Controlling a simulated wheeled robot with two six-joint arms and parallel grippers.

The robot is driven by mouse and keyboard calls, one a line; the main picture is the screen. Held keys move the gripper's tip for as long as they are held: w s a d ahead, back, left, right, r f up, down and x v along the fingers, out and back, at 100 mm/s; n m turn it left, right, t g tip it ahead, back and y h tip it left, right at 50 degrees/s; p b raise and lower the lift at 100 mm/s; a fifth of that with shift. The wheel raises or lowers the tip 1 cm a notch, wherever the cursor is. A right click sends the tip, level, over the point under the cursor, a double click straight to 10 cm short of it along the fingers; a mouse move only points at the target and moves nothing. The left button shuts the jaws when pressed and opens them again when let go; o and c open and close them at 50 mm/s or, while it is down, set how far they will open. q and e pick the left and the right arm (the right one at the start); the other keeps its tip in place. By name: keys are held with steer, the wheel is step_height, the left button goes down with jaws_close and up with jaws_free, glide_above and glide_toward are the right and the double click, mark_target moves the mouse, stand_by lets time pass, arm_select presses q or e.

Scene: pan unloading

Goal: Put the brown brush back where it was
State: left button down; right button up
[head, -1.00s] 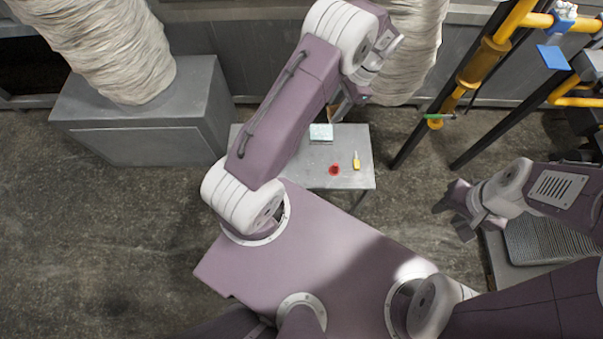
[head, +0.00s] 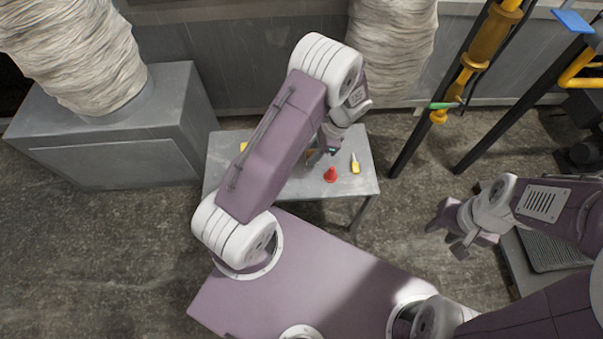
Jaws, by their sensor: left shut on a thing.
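My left gripper (head: 322,152) is low over the small grey table (head: 362,180), partly hidden by its own wrist and arm. It is shut on what looks like the brown brush (head: 309,156); only a small brown part shows beside the fingers. I cannot tell whether the brush touches the tabletop. My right gripper (head: 454,230) is open and empty, off to the right of the table above the floor.
A red cone-like thing (head: 331,175) and a small yellow bottle (head: 355,164) stand on the table, right of the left gripper. A yellow thing (head: 243,146) shows at the table's left. A grey box (head: 130,150) stands left; yellow pipes (head: 488,40) and black posts stand right.

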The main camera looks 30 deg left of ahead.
arm_select(q)
steer(key=s, duration=0.1)
steer(key=s+a+f, duration=0.1)
steer(key=s+f, duration=0.1)
steer(key=shift+s+a+f+b, duration=0.1)
steer(key=shift+a+f+b, duration=0.15)
steer(key=shift+a+b, duration=0.15)
steer(key=shift+s+a+f, duration=0.1)
steer(key=shift+s, duration=0.25)
step_height(320, 180, down, 4)
steer(key=shift+f+b, duration=0.15)
steer(key=shift+b, duration=0.9)
steer(key=c, duration=1.1)
jaws_free()
